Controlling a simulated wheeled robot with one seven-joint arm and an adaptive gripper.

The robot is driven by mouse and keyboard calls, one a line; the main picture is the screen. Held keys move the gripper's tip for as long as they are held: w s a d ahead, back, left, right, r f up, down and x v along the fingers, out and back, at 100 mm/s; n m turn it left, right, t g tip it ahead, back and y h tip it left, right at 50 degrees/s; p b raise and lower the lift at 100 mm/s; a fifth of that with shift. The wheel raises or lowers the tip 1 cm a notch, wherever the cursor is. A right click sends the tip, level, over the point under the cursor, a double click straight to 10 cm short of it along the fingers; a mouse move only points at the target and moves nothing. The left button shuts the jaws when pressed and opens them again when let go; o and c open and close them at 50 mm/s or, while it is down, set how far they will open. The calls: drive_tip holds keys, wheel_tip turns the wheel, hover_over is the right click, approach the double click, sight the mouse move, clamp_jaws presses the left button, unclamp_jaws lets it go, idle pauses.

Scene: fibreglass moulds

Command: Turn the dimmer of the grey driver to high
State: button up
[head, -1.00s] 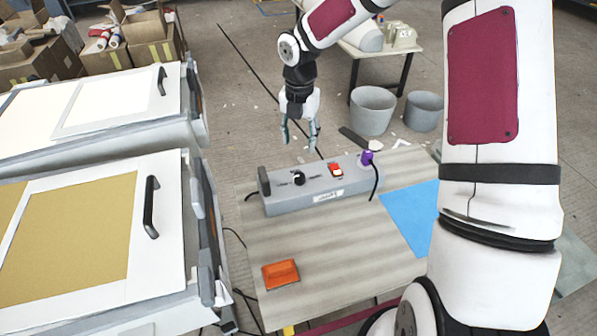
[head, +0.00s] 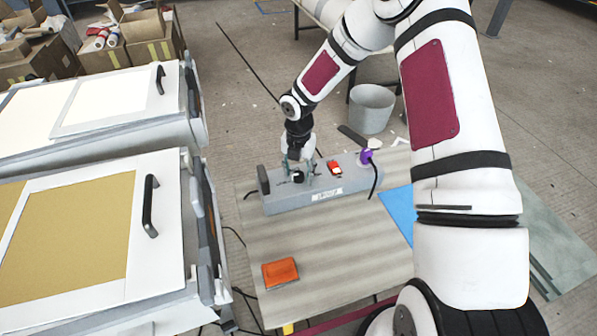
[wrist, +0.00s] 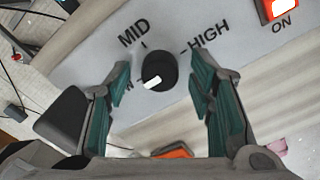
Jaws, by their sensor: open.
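The grey driver (head: 325,197) is a long box on the wooden table. Its black dimmer knob (wrist: 160,66) has a white pointer mark toward the lower left in the wrist view. That is the side of a mostly hidden label ending in W; MID is above and HIGH is to the right. My gripper (head: 298,172) is over the dimmer, pointing down. In the wrist view its open teal-padded fingers (wrist: 160,78) stand on either side of the knob, with gaps showing. The left finger covers part of the low label.
A lit red switch (head: 334,167), marked ON, and a purple plug (head: 366,157) with a black cable sit right of the dimmer. A black upright piece (head: 263,180) stands at the driver's left end.

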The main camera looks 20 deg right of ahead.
drive_tip(key=shift+f, duration=0.1)
clamp_jaws()
